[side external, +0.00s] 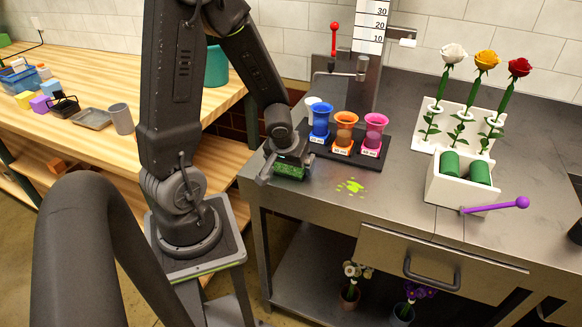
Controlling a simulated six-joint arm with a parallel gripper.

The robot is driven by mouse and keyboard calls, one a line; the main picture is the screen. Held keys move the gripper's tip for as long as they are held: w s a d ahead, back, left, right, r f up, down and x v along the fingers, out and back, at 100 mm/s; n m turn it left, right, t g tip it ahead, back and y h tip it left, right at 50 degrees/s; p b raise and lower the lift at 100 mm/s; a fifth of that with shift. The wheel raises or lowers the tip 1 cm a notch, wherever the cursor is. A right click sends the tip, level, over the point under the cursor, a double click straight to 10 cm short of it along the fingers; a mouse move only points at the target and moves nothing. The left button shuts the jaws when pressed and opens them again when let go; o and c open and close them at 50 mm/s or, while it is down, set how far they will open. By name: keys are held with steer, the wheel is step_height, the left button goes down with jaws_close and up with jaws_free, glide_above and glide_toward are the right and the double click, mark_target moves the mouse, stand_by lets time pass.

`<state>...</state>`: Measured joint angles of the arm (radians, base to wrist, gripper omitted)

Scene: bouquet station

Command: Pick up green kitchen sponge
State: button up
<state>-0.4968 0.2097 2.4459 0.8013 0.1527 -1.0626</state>
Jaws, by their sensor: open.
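The green kitchen sponge (289,172) is at the left end of the grey metal counter, near its edge. My gripper (285,168) points down right over the sponge, with its open fingers to either side of it. The gripper hides the sponge's upper part. I cannot tell whether the fingers touch the sponge.
A yellow-green splash (351,186) marks the counter right of my gripper. Blue (320,121), orange (344,131) and pink (374,132) cups stand in a dark rack (335,155) close behind. A white box (451,188) holds green rolls. The counter's front middle is clear.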

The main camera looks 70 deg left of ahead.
steer(key=shift+f, duration=0.1)
steer(key=shift+c, duration=0.2)
steer(key=c, duration=0.7)
steer(key=shift+r, duration=5)
